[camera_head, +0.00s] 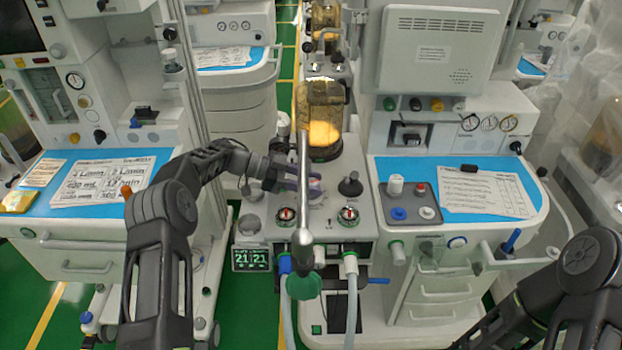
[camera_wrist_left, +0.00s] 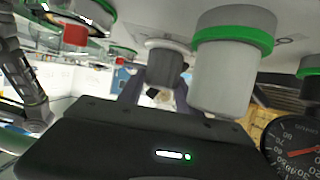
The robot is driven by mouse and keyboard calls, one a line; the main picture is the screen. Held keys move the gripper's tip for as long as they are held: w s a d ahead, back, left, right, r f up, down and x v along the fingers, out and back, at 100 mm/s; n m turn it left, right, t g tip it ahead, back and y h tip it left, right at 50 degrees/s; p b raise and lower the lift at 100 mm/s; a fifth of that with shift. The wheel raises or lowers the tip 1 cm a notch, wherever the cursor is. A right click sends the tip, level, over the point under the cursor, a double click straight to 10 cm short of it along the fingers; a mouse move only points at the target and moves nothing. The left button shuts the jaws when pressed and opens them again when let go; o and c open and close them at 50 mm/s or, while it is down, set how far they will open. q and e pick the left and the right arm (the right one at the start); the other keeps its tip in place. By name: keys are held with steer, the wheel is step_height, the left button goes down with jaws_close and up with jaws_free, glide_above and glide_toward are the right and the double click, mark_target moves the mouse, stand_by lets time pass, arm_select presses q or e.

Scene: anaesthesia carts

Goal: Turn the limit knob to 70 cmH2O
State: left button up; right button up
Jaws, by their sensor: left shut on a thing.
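My left gripper (camera_head: 308,184) reaches in from the left over the absorber block of the middle machine. Its fingers are shut on a small knob, taken to be the limit knob, mostly hidden by the fingers and a metal pole in the head view. In the left wrist view a grey knob (camera_wrist_left: 164,66) stands between the fingers of the gripper (camera_wrist_left: 160,96). The knob's scale and setting cannot be read. A dark gauge (camera_wrist_left: 296,150) with a red needle shows at the right edge there. My right gripper is out of view; only its arm shows at lower right.
An upright metal pole (camera_head: 304,190) with a green end stands in front of the block. A black knob (camera_head: 350,185) and two red-centred gauges (camera_head: 348,215) are close by. A glass canister (camera_head: 322,120) stands behind. A green-ringed grey cylinder (camera_wrist_left: 230,60) is beside the fingers.

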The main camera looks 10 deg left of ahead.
arm_select(q)
steer(key=shift+m+g, duration=0.4)
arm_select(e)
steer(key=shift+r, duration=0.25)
arm_select(q)
steer(key=o, duration=1.4)
steer(key=shift+c, duration=0.2)
steer(key=shift+r+p, duration=0.15)
steer(key=shift+p, duration=0.15)
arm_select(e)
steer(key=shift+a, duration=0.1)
